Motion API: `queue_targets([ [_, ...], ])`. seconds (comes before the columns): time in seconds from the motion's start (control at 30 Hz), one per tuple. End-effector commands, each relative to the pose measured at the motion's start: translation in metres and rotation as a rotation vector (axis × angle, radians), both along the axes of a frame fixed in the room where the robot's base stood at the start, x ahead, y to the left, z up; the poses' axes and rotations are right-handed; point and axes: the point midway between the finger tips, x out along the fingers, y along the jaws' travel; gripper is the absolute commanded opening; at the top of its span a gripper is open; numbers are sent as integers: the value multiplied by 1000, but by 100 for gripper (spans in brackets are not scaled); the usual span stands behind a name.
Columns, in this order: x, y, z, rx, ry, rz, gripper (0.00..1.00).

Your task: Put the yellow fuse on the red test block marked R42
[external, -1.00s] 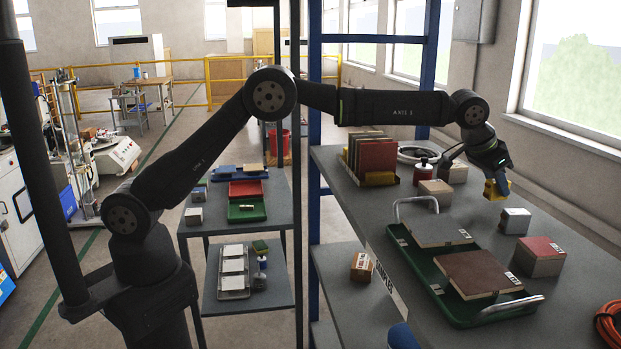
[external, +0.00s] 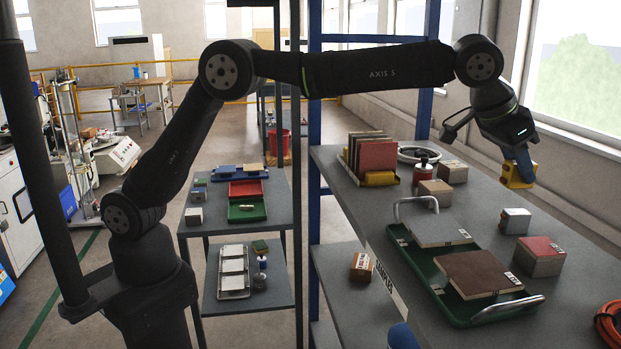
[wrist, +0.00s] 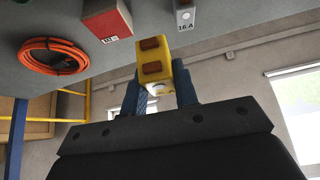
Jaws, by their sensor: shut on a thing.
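My gripper (external: 519,170) is shut on the yellow fuse (external: 518,177) and holds it in the air above the far right part of the bench. In the wrist view the yellow fuse (wrist: 153,64) sits between the blue fingers of my gripper (wrist: 160,90), with two brown patches on its face. The red-topped test block (external: 541,250) stands on the bench at right, nearer the camera than the fuse and apart from it. It also shows in the wrist view (wrist: 103,20), with a white label too small to read surely.
A grey block (external: 515,221), marked 16 A in the wrist view (wrist: 185,14), stands close to the red-topped block. A green tray (external: 452,307) with two tiles and raised handles lies left of them. An orange cable coil (external: 610,325) lies at the right edge.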

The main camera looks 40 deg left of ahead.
Motion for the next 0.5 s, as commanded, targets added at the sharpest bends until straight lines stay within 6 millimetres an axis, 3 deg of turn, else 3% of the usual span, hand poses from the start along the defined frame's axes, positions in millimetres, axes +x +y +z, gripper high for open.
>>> queue_targets([
  [0.03,-25,-10,5,-1,0,-42,3],
  [0.1,-55,-21,12,-2,0,-95,3],
  [0.3,-125,-40,26,-2,-1,-216,3],
  [0.4,-145,-44,30,0,-1,-251,3],
  [0.5,-150,-46,29,0,0,-266,3],
])
